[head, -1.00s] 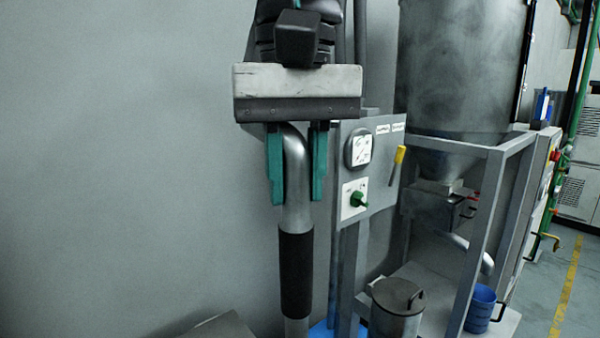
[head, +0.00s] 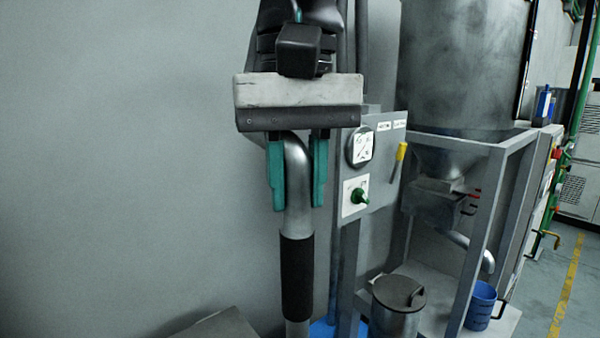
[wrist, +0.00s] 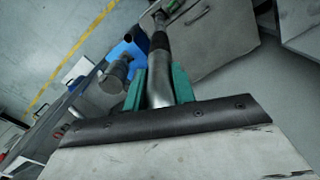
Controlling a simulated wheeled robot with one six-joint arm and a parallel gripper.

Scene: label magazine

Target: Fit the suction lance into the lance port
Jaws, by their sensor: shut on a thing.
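The suction lance (head: 297,270) is a bent grey metal tube with a black sleeve around its middle. It hangs nearly upright in the head view, and its lower end runs out of the picture. My gripper (head: 297,195) is shut on the bare metal just below the bend, with a teal finger on each side. The wrist view shows the lance (wrist: 160,62) running away from between the teal fingers (wrist: 159,88) towards the top edge. Its far end is hard to make out there. I cannot make out the lance port for certain in either view.
Right of the lance stands a grey panel with a round gauge (head: 360,147) and a green knob (head: 361,196). Beyond are a lidded metal pot (head: 397,300), a hopper frame (head: 489,210) and a blue mug (head: 480,306). A grey box top (head: 215,328) is at lower left.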

